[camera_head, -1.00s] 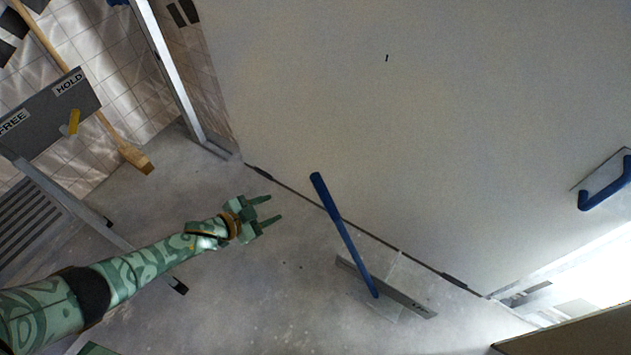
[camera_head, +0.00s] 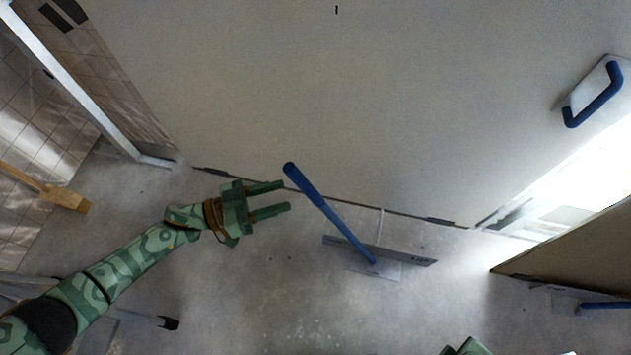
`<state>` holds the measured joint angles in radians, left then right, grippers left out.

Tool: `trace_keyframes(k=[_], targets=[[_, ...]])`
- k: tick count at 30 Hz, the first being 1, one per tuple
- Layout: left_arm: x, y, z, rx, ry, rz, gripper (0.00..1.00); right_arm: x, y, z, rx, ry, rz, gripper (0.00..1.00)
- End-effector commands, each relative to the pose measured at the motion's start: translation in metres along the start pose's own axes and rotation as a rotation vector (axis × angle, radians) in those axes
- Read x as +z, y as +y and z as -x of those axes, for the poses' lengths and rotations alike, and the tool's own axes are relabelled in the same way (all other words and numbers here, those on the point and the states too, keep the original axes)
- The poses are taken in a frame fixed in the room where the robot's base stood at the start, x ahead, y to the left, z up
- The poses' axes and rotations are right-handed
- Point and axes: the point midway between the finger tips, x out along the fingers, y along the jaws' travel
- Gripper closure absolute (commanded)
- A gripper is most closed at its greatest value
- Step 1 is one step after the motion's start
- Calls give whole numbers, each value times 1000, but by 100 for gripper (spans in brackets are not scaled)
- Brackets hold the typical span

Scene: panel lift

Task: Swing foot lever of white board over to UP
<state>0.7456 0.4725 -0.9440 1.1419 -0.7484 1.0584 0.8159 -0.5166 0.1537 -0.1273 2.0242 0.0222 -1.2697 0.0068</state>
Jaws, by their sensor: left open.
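The white board (camera_head: 370,110) fills the upper middle of the head view. Its foot lever (camera_head: 330,213) is a blue bar that rises from a small grey plate (camera_head: 410,256) on the floor, at the board's lower edge. The lever leans to the upper left; the lettering on the plate is too small to read. My left gripper (camera_head: 287,199) is open and empty. Its two fingers point right, towards the lever's upper part, just left of it, with no clear contact.
A wooden piece (camera_head: 65,197) lies at the left. The grey floor in front of the lever is clear.

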Motion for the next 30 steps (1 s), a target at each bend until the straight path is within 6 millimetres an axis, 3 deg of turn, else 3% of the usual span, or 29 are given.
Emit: trace_keyframes(k=[6, 12, 24, 29, 30], targets=[[4, 0, -54, 1, 2, 4, 55, -23, 2, 6, 3, 72, -28, 100], [3, -1, -84, 0, 0, 3, 55, -40, 1, 12, -2, 139, -57, 100], [0, -1, -94, -2, 0, 0, 55, -47, 1, 15, -3, 165, -70, 100], [0, -1, -94, -2, 0, 0, 97, -47, 1, 15, -3, 165, -70, 100], [0, -1, -94, -2, 0, 0, 100, -47, 1, 15, -3, 165, -70, 100]])
